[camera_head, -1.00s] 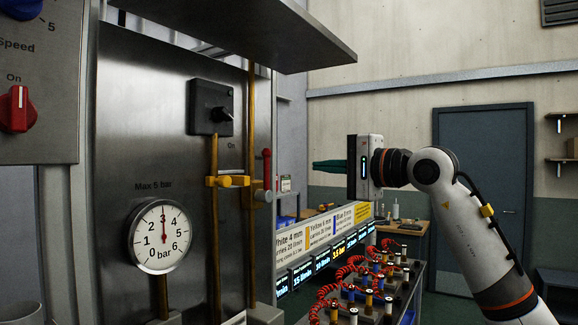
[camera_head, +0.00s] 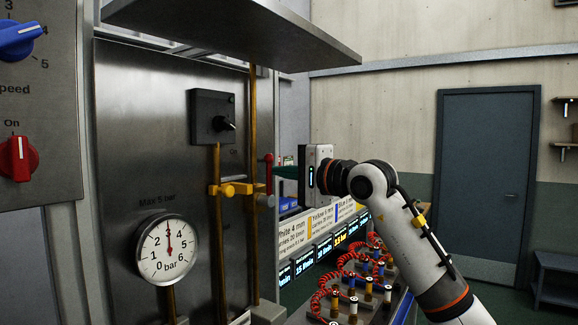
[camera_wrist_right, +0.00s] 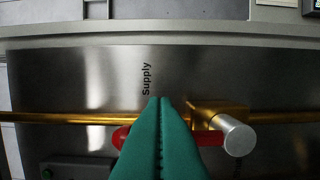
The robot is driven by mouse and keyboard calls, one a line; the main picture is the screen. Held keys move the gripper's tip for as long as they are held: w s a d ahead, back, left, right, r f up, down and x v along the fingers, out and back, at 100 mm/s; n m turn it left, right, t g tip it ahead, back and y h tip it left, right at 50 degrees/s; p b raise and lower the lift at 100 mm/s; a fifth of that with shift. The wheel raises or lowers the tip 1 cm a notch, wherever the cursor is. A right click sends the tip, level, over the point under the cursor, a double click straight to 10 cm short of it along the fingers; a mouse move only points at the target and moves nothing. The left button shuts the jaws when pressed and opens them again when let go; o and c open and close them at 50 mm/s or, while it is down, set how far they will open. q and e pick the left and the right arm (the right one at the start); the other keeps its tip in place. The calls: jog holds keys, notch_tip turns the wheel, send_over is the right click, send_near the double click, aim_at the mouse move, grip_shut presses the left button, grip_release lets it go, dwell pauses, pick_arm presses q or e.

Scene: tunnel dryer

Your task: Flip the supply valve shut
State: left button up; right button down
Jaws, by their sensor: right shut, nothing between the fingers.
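The supply valve has a red lever (camera_head: 268,172) standing upright along a vertical brass pipe, with a silver hub (camera_head: 264,200) at its lower end. In the right wrist view the red lever (camera_wrist_right: 211,139) lies parallel to the pipe, beside a brass body (camera_wrist_right: 213,113) and the silver hub (camera_wrist_right: 238,137). My right gripper (camera_head: 279,172) is shut and empty, its green fingers just right of the lever. In the wrist view the fingertips (camera_wrist_right: 160,100) cover the lever's middle. I cannot tell if they touch it. My left gripper is not in view.
A yellow-handled valve (camera_head: 230,188) is on the neighbouring pipe. A pressure gauge (camera_head: 167,249) reads about 3 bar. A black switch (camera_head: 213,118) is above, under a metal hood (camera_head: 235,30).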

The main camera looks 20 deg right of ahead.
aim_at(258, 201)
jog(key=shift+a, duration=0.1)
jog(key=shift+s, duration=0.1)
dwell(0.4)
jog(key=shift+s+a+n+b, duration=0.15)
jog(key=shift+a+n+b, duration=0.15)
jog(key=shift+n+b, duration=0.45)
jog(key=shift+s+a+f+n+y+b, duration=0.35)
jog(key=shift+s+a+f+n+b, duration=0.5)
jog(key=shift+n+b, duration=1.05)
jog(key=shift+s+a+f+n+y+b, duration=0.5)
jog(key=shift+a+n+b, duration=0.6)
jog(key=shift+n, duration=1.5)
jog(key=shift+s+a+f+n+y+b, duration=0.25)
jog(key=shift+s+a+f+n+b, duration=0.6)
jog(key=shift+n+b, duration=1.05)
jog(key=shift+w+n+p, duration=0.1)
jog(key=shift+n+p, duration=0.25)
